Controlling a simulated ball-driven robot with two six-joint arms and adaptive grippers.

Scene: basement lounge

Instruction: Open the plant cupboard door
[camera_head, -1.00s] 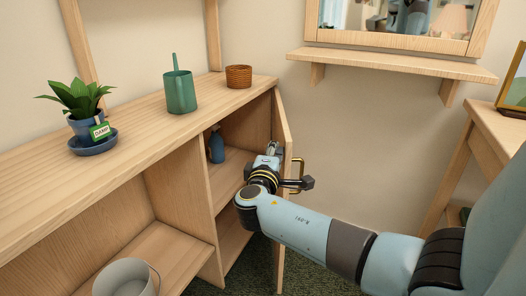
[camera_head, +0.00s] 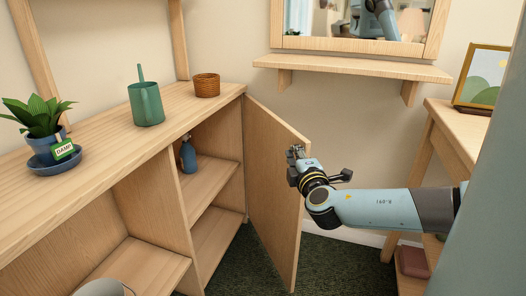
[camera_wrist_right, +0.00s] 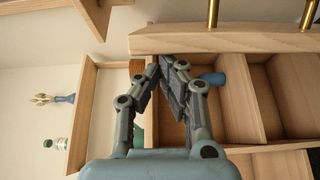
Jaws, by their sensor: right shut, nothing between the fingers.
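The plant cupboard (camera_head: 190,108) stands at the left with its wooden door (camera_head: 272,185) swung well out. The door's inner face is toward me in the head view, and its handle is hidden there. In the right wrist view the door edge (camera_wrist_right: 235,42) crosses the top, with the brass handle (camera_wrist_right: 213,12) beyond it. My right gripper (camera_head: 296,152) is shut and empty at the door's free edge, near its top, on the inner side. The wrist view shows its fingers (camera_wrist_right: 168,68) close to the door edge; I cannot tell if they touch. My left gripper is not in view.
A blue bottle (camera_head: 188,155) stands on the shelf inside. On top are a potted plant (camera_head: 42,122), a green watering can (camera_head: 146,103) and a woven basket (camera_head: 206,85). A wall shelf (camera_head: 350,68) and side table (camera_head: 455,125) lie beyond. Carpet (camera_head: 335,262) is clear right of the door.

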